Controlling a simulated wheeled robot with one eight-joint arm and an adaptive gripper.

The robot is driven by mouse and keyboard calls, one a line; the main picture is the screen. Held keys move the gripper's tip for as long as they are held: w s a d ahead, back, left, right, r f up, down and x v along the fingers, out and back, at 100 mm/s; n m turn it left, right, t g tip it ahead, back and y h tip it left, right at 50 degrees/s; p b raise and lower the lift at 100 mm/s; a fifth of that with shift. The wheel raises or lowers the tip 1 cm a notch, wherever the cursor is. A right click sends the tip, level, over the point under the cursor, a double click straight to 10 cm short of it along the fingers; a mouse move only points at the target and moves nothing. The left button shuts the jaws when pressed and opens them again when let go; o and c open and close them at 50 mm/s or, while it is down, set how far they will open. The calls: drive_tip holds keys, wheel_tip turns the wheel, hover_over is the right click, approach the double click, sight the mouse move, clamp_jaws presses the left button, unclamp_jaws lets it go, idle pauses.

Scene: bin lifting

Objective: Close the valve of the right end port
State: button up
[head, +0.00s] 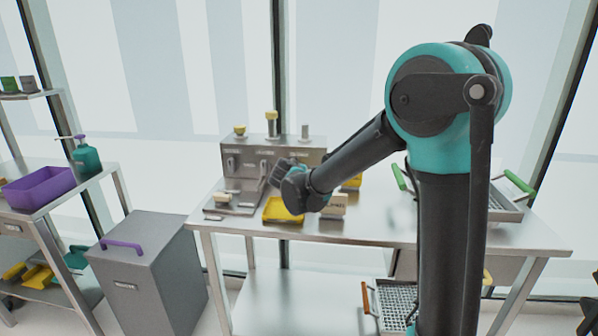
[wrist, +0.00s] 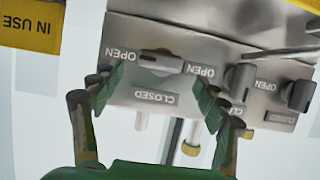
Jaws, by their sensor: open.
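The steel unit with the ports (head: 240,150) stands at the back of the table. The wrist view shows its face upside down, so the valve of the right end port (wrist: 160,62) appears leftmost there. This grey handle lies crosswise, in line with an OPEN label (wrist: 122,53); a CLOSED label (wrist: 157,97) sits below it in that view. My gripper (wrist: 160,94) is open, its green-padded fingertips on either side of this valve in the picture, with no visible contact. In the head view my gripper (head: 280,172) hides the unit's right part.
Two other valves, the middle one (wrist: 240,78) and the far one (wrist: 299,95), are close by my right fingertip in the wrist view. A yellow IN USE sign (wrist: 32,27) is near the left.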

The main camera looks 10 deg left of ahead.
drive_tip(key=shift+x, duration=1.9)
drive_tip(key=c, duration=1.2)
drive_tip(key=shift+o, duration=0.2)
